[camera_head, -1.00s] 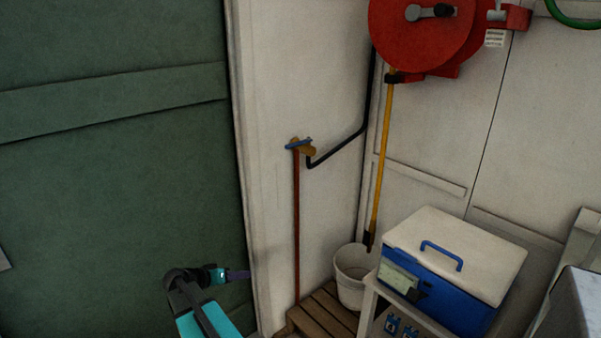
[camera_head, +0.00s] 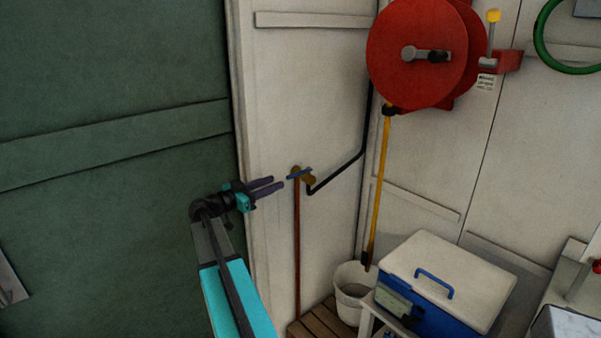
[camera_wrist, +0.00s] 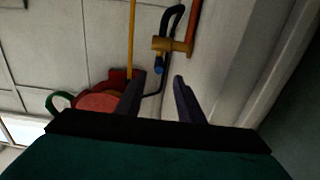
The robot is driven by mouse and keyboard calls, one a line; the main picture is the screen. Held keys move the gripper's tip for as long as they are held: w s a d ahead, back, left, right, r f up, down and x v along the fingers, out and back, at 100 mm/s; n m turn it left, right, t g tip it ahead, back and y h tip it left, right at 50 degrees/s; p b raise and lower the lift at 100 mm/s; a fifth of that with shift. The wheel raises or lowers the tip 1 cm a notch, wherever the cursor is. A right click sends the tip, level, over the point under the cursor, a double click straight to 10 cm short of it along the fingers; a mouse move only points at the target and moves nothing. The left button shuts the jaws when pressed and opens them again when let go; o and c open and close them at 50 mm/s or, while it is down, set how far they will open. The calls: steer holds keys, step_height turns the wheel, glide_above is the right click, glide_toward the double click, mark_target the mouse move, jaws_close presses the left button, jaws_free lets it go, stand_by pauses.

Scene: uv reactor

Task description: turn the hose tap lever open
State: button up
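The hose tap has a brass body (camera_head: 308,178) with a blue lever (camera_head: 298,174), on the white wall at the top of a copper pipe. In the wrist view the brass body (camera_wrist: 172,46) and the blue lever (camera_wrist: 159,66) show beyond the fingers, the lever seen nearly end-on. My gripper (camera_head: 278,183) is just left of the lever in the head view, its fingers pointing toward it. In the wrist view my gripper (camera_wrist: 158,80) has its two dark fingers spread apart with nothing between them. The fingers appear apart from the lever.
A black hose (camera_head: 345,168) runs from the tap up to the red hose reel (camera_head: 415,50). A white bucket (camera_head: 352,280) and a blue cooler with a white lid (camera_head: 450,265) stand below right. A green door (camera_head: 110,70) is at left.

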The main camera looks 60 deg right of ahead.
mark_target(303, 172)
steer(key=shift+d, duration=0.1)
steer(key=p+x, duration=0.4)
steer(key=x, duration=0.9)
steer(key=shift+s+d+f, duration=0.1)
steer(key=shift+s+d, duration=0.05)
steer(key=shift+d, duration=0.1)
